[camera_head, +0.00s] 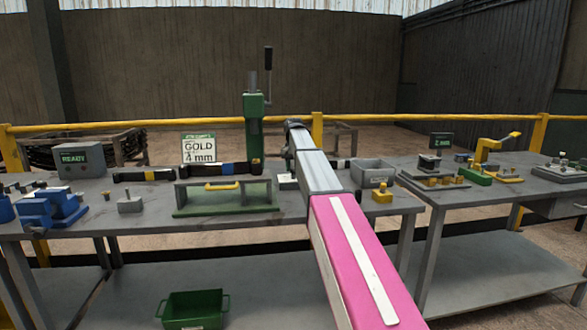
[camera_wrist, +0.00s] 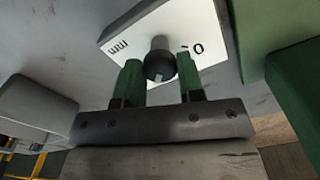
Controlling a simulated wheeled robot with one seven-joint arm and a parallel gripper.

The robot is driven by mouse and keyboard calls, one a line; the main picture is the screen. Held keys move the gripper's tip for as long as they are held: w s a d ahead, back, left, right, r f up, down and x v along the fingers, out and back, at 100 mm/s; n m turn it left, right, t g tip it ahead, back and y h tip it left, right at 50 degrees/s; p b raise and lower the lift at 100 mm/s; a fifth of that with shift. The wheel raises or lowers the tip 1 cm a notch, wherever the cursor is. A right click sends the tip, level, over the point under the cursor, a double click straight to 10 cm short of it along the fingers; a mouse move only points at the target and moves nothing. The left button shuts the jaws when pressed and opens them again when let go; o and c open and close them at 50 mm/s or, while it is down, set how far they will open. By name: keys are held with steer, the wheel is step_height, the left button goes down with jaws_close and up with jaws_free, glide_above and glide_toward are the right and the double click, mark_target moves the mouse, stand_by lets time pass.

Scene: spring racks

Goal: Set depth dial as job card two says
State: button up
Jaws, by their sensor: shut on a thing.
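In the wrist view, a dark round dial knob (camera_wrist: 160,62) stands on a white plate (camera_wrist: 122,36) printed with "mm" and "0". My gripper (camera_wrist: 160,75) has its two green fingers on either side of the knob and is shut on it. A pale mark shows on the knob's end.
A green lever press (camera_head: 254,125) stands just left of my arm. A green frame with a yellow handle (camera_head: 224,200) and a grey box (camera_head: 372,172) are nearby. A display (camera_head: 441,141) on the right bench seems to read "2 mm". A grey "READY" box (camera_head: 78,159) stands left.

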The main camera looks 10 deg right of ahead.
steer(key=n, duration=0.4)
steer(key=shift+n, duration=2.5)
steer(key=o, duration=0.9)
step_height(320, 180, up, 11)
steer(key=shift+f, duration=0.1)
